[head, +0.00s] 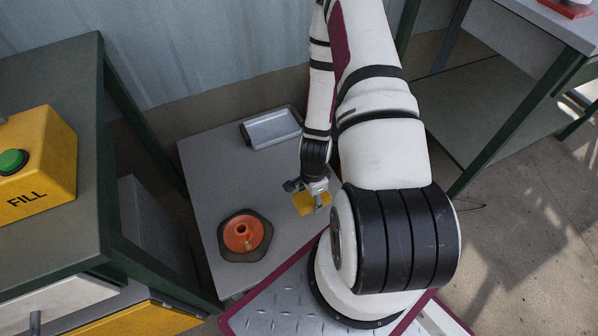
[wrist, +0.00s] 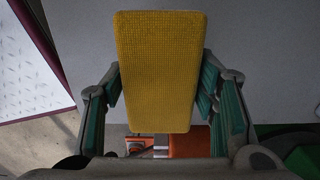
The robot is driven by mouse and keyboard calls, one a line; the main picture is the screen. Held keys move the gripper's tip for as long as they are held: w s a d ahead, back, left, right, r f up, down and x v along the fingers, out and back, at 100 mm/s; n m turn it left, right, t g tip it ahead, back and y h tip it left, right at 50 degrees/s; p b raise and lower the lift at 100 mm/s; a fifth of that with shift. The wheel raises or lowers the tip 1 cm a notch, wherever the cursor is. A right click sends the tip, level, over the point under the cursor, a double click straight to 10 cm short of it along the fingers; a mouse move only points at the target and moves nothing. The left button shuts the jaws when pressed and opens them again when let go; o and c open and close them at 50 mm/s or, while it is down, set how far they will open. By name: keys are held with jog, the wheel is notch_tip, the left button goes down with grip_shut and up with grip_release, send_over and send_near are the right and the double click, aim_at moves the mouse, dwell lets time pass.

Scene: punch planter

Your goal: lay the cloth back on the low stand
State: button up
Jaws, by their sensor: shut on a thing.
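The cloth (head: 306,203) is a yellow, flat, rectangular piece with a woven texture. It fills the middle of the wrist view (wrist: 160,65), between the two fingers. My gripper (head: 313,193) is shut on it, with a finger on each side in the wrist view (wrist: 160,85). The low stand (head: 207,172) is a grey-topped table in the middle of the head view. The cloth is over the right part of its top; I cannot tell whether it touches the surface.
An orange, round, funnel-like piece (head: 240,236) sits on a dark mat (head: 258,253) at the stand's front left. A shallow metal tray (head: 272,128) lies at the back. A yellow FILL button box (head: 34,165) is on the taller left bench. The stand's left middle is clear.

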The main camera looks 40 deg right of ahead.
jog(key=shift+w+d+f, duration=0.25)
jog(key=w+d+b, duration=0.1)
jog(key=w+d, duration=0.1)
jog(key=w, duration=0.2)
jog(key=w+d+f+b, duration=0.1)
jog(key=w+d, duration=0.1)
jog(key=w, duration=0.3)
jog(key=w+d+b, duration=0.1)
jog(key=w+d, duration=0.2)
jog(key=w, duration=0.1)
jog(key=shift+w+f, duration=0.15)
jog(key=shift+f+b, duration=1)
jog(key=shift+f, duration=0.7)
jog(key=shift+f, duration=0.1)
jog(key=shift+f, duration=0.1)
jog(key=o, duration=1.2)
